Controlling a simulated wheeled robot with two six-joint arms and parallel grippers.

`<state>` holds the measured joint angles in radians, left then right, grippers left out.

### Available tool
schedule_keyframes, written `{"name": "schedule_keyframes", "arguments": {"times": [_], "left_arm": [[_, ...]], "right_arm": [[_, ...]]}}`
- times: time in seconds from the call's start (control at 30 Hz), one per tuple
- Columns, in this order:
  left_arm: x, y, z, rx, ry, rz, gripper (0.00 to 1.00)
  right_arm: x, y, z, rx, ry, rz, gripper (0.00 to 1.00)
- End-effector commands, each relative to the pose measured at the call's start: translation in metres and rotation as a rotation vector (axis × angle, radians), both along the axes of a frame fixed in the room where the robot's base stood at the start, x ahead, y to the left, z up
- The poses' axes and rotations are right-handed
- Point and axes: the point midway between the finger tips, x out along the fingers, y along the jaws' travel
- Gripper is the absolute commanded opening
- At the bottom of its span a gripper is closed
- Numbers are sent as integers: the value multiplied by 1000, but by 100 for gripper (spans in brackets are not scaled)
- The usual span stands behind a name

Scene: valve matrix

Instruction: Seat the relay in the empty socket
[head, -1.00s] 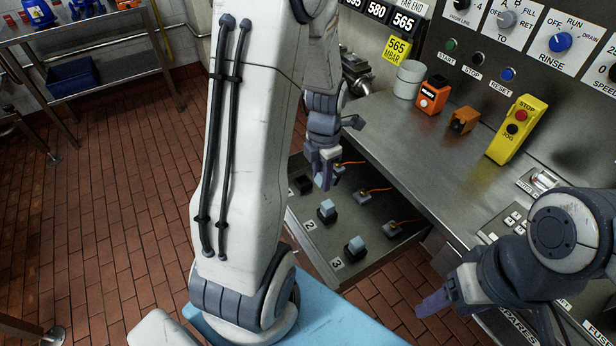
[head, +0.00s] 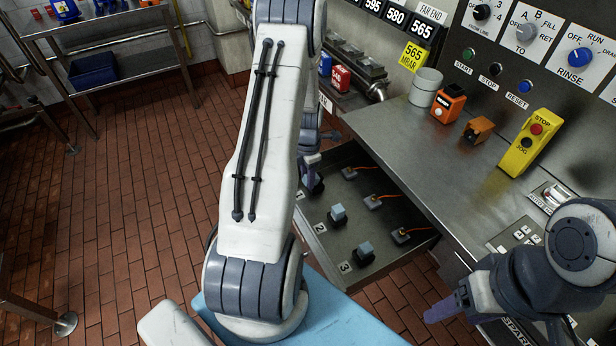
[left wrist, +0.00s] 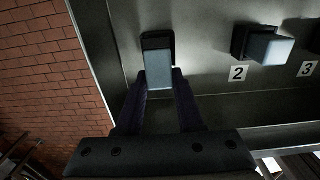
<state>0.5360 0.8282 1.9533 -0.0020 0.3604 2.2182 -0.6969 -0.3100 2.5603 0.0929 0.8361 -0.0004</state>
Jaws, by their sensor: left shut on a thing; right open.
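The open drawer (head: 352,232) holds a row of black sockets along its left side. Pale blue relays stand at label 2 (head: 338,212) and label 3 (head: 365,250). My left gripper (head: 312,178) is at the position by label 1, partly behind my own arm. In the left wrist view its fingers are shut on a pale blue relay (left wrist: 159,78). That relay lines up with the black socket (left wrist: 157,42) just beyond it. I cannot tell whether it is fully in or only against it. My right gripper (head: 440,309) is open and empty, low at the right.
Orange cables (head: 385,196) end in small plugs at the drawer's right side. The steel counter (head: 420,150) stands right of the drawer, with an orange box (head: 449,103) and a yellow stop/jog box (head: 527,145). Brick floor lies left of the drawer.

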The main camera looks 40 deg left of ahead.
Motion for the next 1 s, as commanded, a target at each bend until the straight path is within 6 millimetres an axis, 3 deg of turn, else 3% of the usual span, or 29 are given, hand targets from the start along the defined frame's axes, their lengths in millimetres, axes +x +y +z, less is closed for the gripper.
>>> {"name": "schedule_keyframes", "arguments": {"times": [0.5, 0.53, 0.6, 1.0], "left_arm": [[0, -1, -11, 1, -1, 0, 0], [0, -1, -10, 1, -1, 0, 48], [0, -1, -10, 1, -1, 0, 67], [1, 0, -5, 3, -4, 0, 67]], "right_arm": [[0, 0, -1, 0, 0, 0, 67], [0, 0, 1, 0, 0, 0, 67], [0, 0, 1, 0, 0, 0, 67], [0, 0, -2, 0, 0, 0, 67]]}}
